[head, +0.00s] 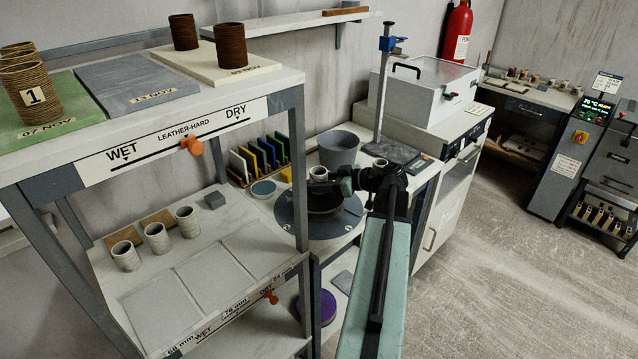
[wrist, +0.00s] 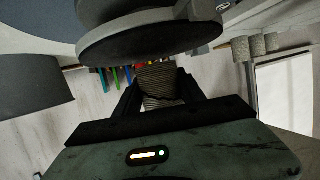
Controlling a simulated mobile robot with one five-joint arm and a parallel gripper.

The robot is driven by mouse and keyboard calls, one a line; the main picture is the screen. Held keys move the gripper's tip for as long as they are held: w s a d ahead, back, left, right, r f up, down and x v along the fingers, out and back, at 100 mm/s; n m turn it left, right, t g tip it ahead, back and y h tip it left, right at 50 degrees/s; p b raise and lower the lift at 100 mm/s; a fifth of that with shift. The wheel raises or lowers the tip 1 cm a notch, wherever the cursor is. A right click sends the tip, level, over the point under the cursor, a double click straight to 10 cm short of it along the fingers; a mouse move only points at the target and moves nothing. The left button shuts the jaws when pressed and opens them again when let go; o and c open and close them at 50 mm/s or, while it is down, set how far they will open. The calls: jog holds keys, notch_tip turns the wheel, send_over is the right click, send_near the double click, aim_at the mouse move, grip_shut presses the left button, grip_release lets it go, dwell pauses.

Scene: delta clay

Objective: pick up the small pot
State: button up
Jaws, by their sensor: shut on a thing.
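The small pot (head: 319,174) is a pale ribbed cup with an open top. It sits over the dark round wheel head of the potter's wheel (head: 290,218) in the head view. My gripper (head: 335,185) reaches it from the right and is shut on it. In the wrist view, the pot (wrist: 160,86) is between the two dark fingers of my gripper (wrist: 160,92), with the wheel head (wrist: 150,35) close by. I cannot tell whether the pot's base touches the wheel head.
A grey bucket (head: 339,150) stands just behind the pot. Coloured upright boards (head: 262,158) and a blue-filled bowl (head: 263,188) are to the left. A shelf rack (head: 300,200) with three pale pots (head: 156,238) stands at left. A metal stand (head: 383,95) rises behind my arm.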

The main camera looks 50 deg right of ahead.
notch_tip(320, 180, up, 3)
jog(key=shift+s+f+p, duration=0.1)
jog(key=shift+s+p, duration=0.05)
jog(key=shift+p, duration=0.85)
jog(key=s+d, duration=0.2)
jog(key=s, duration=1.3)
jog(key=shift+s+r+p, duration=0.3)
jog(key=shift+s+r, duration=0.05)
